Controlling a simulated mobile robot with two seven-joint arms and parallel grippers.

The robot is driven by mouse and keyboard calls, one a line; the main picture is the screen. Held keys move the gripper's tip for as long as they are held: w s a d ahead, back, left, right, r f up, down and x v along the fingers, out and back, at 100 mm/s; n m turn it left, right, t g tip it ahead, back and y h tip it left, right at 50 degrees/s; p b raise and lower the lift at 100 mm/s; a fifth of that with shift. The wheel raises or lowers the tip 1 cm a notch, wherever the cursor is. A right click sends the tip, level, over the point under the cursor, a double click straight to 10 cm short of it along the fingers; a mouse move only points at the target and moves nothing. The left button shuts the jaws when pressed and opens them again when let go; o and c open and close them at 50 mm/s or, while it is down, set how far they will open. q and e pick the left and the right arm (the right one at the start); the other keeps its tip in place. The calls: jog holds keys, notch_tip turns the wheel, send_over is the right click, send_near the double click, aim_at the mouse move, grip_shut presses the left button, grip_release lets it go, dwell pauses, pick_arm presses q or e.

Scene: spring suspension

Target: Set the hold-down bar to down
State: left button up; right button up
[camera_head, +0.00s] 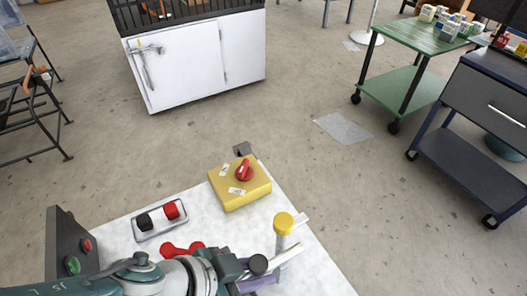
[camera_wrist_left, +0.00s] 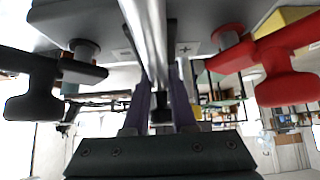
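The hold-down bar looks to be the silver metal bar (camera_head: 288,255) at the bottom right of the white table. In the left wrist view the bar (camera_wrist_left: 146,35) runs down the middle and ends in a black knob (camera_wrist_left: 162,112). My left gripper (camera_head: 258,280) is at the knob end, partly hidden by its own wrist. Its purple fingers (camera_wrist_left: 160,100) stand on either side of the bar. I cannot tell whether they press on it. A dark box (camera_wrist_left: 200,12) with a plus mark lies behind the bar. My right gripper is in neither view.
A black lever (camera_wrist_left: 45,80) and a red lever (camera_wrist_left: 285,70) flank the bar. On the white table (camera_head: 115,240) are a yellow box (camera_head: 240,190) with a red knob, a tray (camera_head: 143,236) with black and red parts, a yellow-capped post (camera_head: 284,222) and a button panel (camera_head: 62,240).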

pick_arm(q)
jog(key=o, duration=0.6)
jog(key=shift+o, duration=0.2)
jog(key=p+v, duration=0.7)
jog(key=v, duration=0.1)
jog(key=shift+s+a+r, duration=0.1)
jog(key=shift+r, duration=0.3)
jog(key=shift+s+a+r+p, duration=0.3)
jog(key=shift+a+r+p, duration=0.1)
jog(key=shift+p, duration=0.15)
jog(key=shift+f, duration=0.1)
jog(key=shift+d, duration=0.1)
